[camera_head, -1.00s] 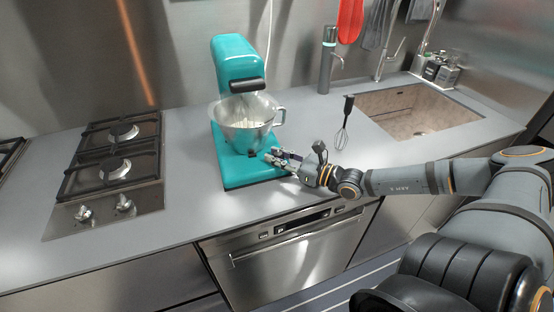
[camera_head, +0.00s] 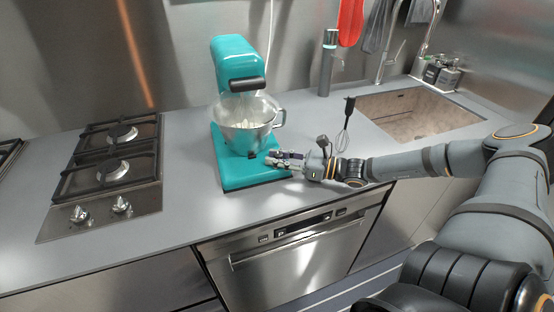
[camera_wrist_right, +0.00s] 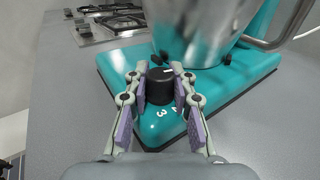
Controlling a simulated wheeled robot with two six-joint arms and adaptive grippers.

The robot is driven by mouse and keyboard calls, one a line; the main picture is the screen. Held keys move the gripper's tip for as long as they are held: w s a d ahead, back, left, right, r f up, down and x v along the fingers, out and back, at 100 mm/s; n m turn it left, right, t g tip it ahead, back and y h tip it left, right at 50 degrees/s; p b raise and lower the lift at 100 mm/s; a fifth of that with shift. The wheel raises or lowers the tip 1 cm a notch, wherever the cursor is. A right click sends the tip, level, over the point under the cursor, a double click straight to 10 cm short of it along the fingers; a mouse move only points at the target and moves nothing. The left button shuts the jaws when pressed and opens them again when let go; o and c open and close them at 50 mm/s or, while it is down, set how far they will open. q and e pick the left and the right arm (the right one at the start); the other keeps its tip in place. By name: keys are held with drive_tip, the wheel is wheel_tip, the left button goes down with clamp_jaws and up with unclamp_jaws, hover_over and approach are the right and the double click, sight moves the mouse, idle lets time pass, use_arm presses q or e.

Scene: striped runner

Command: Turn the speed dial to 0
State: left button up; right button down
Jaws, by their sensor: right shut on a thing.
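The teal stand mixer (camera_head: 238,64) stands on the grey counter with its head tilted up. Its steel bowl (camera_head: 245,122) sits on the base. My right gripper (camera_head: 274,160) reaches the base's right side from the right. In the right wrist view, my right gripper (camera_wrist_right: 160,87) is shut on the black speed dial (camera_wrist_right: 159,90), one finger on each side of it. The dial has a white mark on top. Numerals, including a 3 and probably a 2, show on the teal base (camera_wrist_right: 120,62) on the near side of the dial. My left gripper is out of view.
A gas hob (camera_head: 115,160) lies to the left, and a sink (camera_head: 420,112) to the right. A whisk (camera_head: 344,128) stands behind my right wrist. A dark bottle (camera_head: 327,62) stands near the wall. The front counter is clear.

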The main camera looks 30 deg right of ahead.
drive_tip(key=shift+n+g+y+b, duration=0.7)
drive_tip(key=shift+n+g+y, duration=0.2)
drive_tip(key=shift+g+y, duration=0.1)
drive_tip(key=c, duration=1.1)
unclamp_jaws()
